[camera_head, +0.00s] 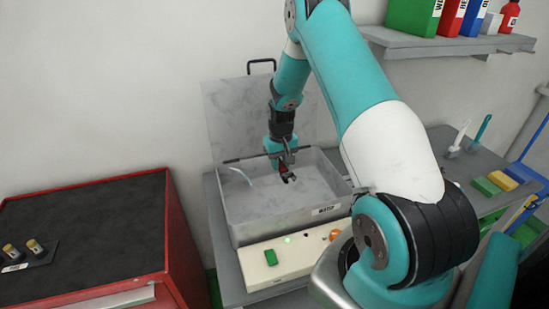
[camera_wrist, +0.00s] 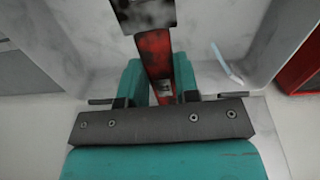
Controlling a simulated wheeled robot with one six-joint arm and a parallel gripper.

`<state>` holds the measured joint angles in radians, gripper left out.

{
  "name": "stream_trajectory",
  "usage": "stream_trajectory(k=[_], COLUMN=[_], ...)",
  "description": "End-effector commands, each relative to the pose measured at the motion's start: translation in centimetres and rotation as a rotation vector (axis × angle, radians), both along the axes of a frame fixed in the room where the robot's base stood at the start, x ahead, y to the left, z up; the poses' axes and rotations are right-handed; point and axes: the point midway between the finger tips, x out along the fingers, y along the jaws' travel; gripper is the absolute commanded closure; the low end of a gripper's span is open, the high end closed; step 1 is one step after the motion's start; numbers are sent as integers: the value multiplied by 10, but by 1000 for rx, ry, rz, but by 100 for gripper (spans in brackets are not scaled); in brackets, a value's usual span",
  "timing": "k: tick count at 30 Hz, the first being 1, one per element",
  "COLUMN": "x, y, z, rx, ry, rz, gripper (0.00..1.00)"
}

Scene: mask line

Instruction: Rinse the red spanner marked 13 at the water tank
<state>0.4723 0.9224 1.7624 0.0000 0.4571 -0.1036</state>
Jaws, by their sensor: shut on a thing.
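My gripper (camera_head: 283,158) is inside the grey tank (camera_head: 243,212), below its rim, with the raised lid (camera_head: 235,115) behind it. The tank's front label is too small to read for certain. In the wrist view my gripper (camera_wrist: 160,85) is shut on a red spanner (camera_wrist: 153,48). The spanner's grey end points away from the fingers, and dark smudges show on the red and the grey. A small pale mark sits on its handle between the fingers, but I cannot read a number. In the head view only a bit of the spanner (camera_head: 283,169) shows.
A pale curved tube (camera_head: 241,176) is at the tank's left side. A panel with a green button (camera_head: 271,257), a lit green lamp and an orange knob (camera_head: 335,234) is in front. A red cabinet (camera_head: 180,235) stands left. Brushes and sponges (camera_head: 485,187) lie on the right bench.

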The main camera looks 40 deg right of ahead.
Motion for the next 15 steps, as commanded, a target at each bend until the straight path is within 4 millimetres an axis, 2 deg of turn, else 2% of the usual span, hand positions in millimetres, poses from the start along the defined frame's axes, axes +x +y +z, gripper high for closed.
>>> stream_trajectory(k=[15], x=[0], y=[0], z=[-56], rx=[0], ry=[1], rz=[-1], gripper=[97])
